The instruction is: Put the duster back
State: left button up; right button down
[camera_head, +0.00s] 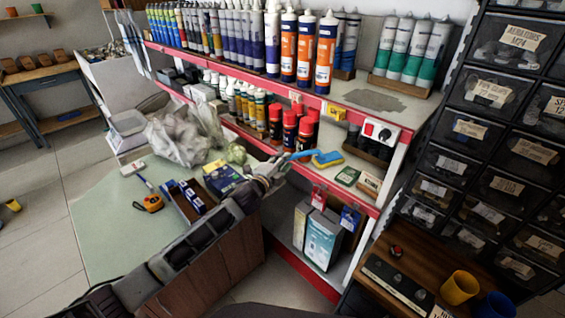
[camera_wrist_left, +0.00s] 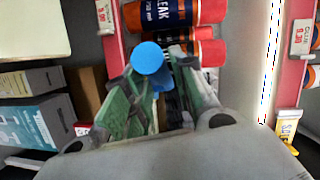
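My left gripper (camera_head: 268,174) reaches in front of the red-edged shelf unit, above the front of the counter. Its fingers are closed around a blue handle, which I take to be the duster (camera_head: 301,155). I cannot tell whether the two touch. In the left wrist view the duster's round blue end (camera_wrist_left: 148,58) stands between the green-padded fingers of the left gripper (camera_wrist_left: 163,85). The rest of the duster is hidden. My right gripper is not in view.
Red-capped cans (camera_head: 290,130) stand on the shelf just behind the gripper. The green counter (camera_head: 110,215) holds a plastic bag (camera_head: 180,137), an orange tape measure (camera_head: 149,203) and small boxes. Drawer bins (camera_head: 490,130) stand at the right. Boxes (camera_head: 322,240) sit below the shelf.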

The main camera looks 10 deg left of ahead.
pick_arm(q)
jog(key=shift+o, duration=0.8)
jog(key=shift+r, duration=0.15)
jog(key=v, duration=1.2)
jog(key=shift+p, duration=0.4)
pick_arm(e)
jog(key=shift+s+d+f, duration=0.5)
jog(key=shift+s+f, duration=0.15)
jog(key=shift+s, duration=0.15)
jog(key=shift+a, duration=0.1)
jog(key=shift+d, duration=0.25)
pick_arm(q)
jog(key=shift+s, duration=0.1)
